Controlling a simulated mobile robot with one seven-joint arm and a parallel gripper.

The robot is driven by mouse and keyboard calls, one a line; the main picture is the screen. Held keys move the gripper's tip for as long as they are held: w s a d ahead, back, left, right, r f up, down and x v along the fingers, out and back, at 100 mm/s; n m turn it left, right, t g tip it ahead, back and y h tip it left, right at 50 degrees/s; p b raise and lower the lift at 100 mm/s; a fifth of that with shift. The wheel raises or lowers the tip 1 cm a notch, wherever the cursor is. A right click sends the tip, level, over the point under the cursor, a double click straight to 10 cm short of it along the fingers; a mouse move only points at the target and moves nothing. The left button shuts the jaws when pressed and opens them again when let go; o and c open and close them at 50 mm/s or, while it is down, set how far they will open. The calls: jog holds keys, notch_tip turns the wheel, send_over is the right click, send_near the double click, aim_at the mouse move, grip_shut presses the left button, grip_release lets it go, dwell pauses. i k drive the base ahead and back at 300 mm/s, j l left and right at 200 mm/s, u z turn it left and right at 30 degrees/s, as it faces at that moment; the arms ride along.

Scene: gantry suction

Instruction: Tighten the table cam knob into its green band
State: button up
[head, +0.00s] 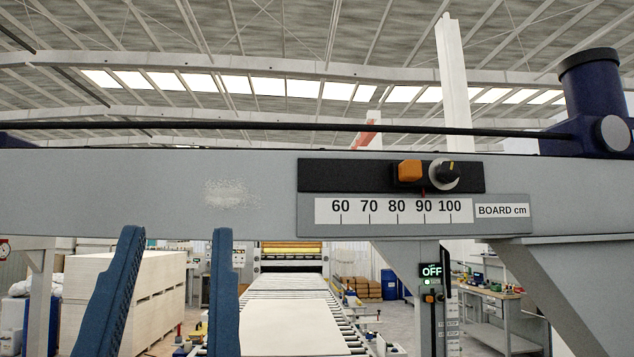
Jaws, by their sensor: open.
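My gripper (177,234) shows as two dark blue ribbed fingers at the lower left. They stand upright and wide apart, with nothing between them. Their tips reach the lower edge of the grey beam. A round black knob (444,175) with a pale rim and yellow pointer mark sits on a black rail on the beam, well right of and above my gripper. I cannot tell whether it is the table cam knob. No green band shows around it.
The grey beam (120,190) spans the view. An orange block (407,173) and red pointer sit above a scale (392,211), the pointer near 90. A post carries an OFF display (431,271). A roller conveyor (290,325), stacked boards (130,300) and a workbench (500,320) lie beyond.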

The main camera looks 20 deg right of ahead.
aim_at(448, 172)
jog(key=i+j+z, duration=0.15)
jog(key=z, duration=0.2)
jog(key=i+j+z, duration=0.25)
jog(key=z, duration=0.15)
jog(key=i+j, duration=0.05)
jog(key=i, duration=0.05)
